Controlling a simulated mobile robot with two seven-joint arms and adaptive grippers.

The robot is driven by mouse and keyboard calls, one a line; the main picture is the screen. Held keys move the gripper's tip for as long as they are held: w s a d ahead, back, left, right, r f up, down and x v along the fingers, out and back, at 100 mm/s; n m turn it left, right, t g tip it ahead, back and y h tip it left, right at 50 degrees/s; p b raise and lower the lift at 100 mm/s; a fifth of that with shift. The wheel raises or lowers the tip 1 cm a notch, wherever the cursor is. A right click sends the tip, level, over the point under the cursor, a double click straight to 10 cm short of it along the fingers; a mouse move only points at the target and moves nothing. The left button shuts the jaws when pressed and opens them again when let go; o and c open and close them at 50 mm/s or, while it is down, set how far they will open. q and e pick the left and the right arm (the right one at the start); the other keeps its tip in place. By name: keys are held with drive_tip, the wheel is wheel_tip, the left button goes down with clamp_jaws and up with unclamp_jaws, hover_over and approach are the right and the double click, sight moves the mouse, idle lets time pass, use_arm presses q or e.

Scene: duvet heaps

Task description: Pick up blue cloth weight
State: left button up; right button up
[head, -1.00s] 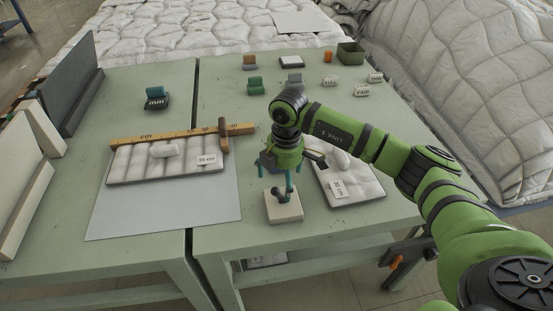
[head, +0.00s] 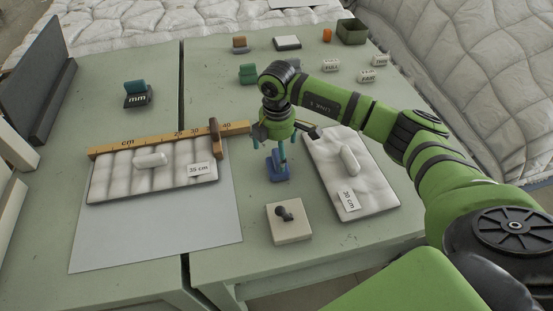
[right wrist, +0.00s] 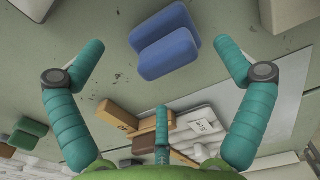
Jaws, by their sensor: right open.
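The blue cloth weight (head: 279,173) is a stepped blue block on the right-hand green table, partly hidden by my right gripper in the head view. It also shows whole in the right wrist view (right wrist: 167,52). My right gripper (head: 276,148) points down just above it, with teal fingers open and empty. In the right wrist view my two main fingers (right wrist: 158,48) are spread wide, with the weight between their tips in the picture. I see no contact; the exact height gap cannot be told. My left gripper is not in view.
A beige block with a dark knob (head: 289,222) stands in front of the weight. A quilted 30 cm sample (head: 345,175) lies close on the right. A wooden ruler (head: 165,142) and a 35 cm sample (head: 120,178) lie left. Green blocks (head: 248,74) stand behind.

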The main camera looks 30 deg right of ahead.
sight(272, 162)
drive_tip(key=shift+s+a+f+p, duration=0.1)
drive_tip(key=shift+s+f+p, duration=0.2)
drive_tip(key=shift+f, duration=0.2)
drive_tip(key=shift+s+a+f+p, duration=0.1)
drive_tip(key=shift+s+f+p, duration=0.15)
drive_tip(key=shift+f, duration=0.25)
drive_tip(key=f, duration=0.2)
drive_tip(key=shift+w+d+f, duration=0.1)
drive_tip(key=shift+w+f, duration=0.1)
drive_tip(key=shift+f, duration=0.3)
drive_tip(key=c, duration=1.7)
drive_tip(key=shift+c, duration=0.9)
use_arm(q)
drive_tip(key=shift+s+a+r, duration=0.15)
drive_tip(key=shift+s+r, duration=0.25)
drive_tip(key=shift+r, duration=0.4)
use_arm(e)
drive_tip(key=shift+r, duration=0.1)
